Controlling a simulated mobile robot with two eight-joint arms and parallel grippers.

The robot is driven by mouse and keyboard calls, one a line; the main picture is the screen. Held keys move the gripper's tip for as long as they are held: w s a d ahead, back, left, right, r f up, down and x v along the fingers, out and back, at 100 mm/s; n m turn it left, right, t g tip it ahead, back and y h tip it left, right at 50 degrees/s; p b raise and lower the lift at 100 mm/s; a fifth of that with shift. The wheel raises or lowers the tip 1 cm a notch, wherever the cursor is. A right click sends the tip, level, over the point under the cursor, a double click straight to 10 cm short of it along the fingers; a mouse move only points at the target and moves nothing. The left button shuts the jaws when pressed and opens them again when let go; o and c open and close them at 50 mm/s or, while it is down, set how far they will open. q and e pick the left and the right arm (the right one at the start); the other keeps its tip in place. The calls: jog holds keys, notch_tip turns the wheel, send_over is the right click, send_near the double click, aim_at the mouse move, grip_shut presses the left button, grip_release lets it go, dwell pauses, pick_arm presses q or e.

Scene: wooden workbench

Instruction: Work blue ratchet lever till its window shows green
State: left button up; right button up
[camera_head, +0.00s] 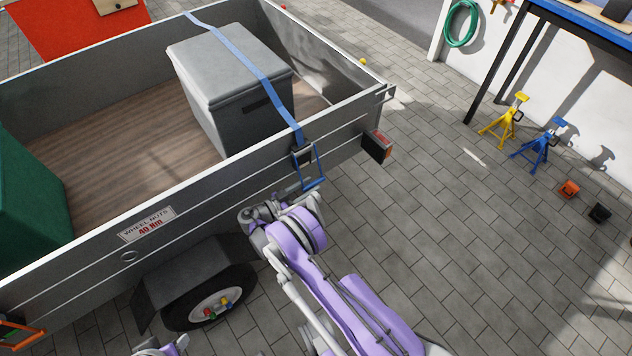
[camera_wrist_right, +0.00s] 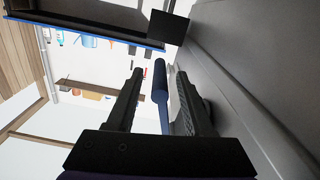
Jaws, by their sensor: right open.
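The blue ratchet lever (camera_head: 314,181) hangs as a frame on the outer side wall of the trailer, below a dark ratchet body (camera_head: 303,156) on the blue strap (camera_head: 244,62). The ratchet's window is too small to read. My right gripper (camera_head: 302,187) is beside the lever's lower end, low against the wall. In the right wrist view, the right gripper (camera_wrist_right: 160,76) is open, and the blue lever's bar (camera_wrist_right: 160,95) appears between its two dark fingers. I cannot tell whether they touch it.
The strap crosses a grey box (camera_head: 205,75) in the trailer. A tail light (camera_head: 377,146) sticks out to the right of the lever. The trailer wheel (camera_head: 208,298) and its mudguard are below left. An orange handle (camera_head: 22,330) is at the far left.

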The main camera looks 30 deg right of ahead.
aim_at(322, 179)
jog(key=shift+w+d, duration=0.1)
jog(key=shift+d, duration=1.55)
grip_shut()
